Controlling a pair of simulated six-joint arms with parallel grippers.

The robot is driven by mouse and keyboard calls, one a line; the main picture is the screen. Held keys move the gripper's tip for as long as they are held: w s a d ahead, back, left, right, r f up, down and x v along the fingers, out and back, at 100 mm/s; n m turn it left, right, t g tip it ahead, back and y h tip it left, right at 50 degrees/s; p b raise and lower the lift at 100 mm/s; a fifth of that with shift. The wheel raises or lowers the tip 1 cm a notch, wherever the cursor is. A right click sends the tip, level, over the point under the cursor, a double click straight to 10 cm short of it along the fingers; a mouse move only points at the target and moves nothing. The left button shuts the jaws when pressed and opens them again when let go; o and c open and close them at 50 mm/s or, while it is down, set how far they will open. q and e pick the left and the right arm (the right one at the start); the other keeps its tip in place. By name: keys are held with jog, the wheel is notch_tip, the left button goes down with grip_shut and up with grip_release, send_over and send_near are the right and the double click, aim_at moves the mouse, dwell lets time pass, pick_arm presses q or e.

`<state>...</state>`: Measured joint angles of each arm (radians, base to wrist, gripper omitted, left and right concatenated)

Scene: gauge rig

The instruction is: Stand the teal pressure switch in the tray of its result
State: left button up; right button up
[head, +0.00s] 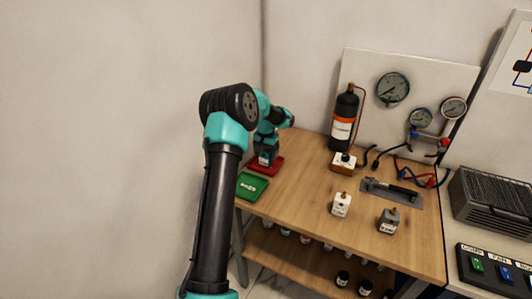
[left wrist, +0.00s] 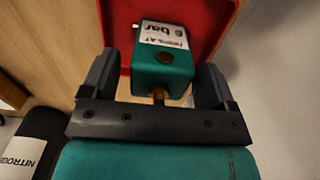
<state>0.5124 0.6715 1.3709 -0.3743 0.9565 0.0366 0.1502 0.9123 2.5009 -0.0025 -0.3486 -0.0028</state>
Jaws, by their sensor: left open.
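The teal pressure switch (left wrist: 165,72) shows in the left wrist view with a white label reading "6 bar" and a brass fitting. It is over the red tray (left wrist: 225,18) and appears to stand in it; its underside is hidden. My left gripper (left wrist: 158,82) is open, with one finger on each side of the switch. In the head view my left gripper (head: 267,153) is low over the red tray (head: 265,171) at the bench's left end and largely hides the switch. The green tray (head: 252,186) lies nearer and looks empty. My right gripper is out of view.
A white switch (head: 341,204) and a grey switch (head: 388,220) stand on the bench. An orange-and-white block (head: 343,162) stands by the black nitrogen bottle (head: 344,118). Gauges and hoses are at the back right. Bare wood lies between the trays and the switches.

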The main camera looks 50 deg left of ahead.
pick_arm(q)
notch_tip(320, 180, up, 12)
jog(key=shift+r, duration=0.15)
dwell(0.6)
dwell(0.5)
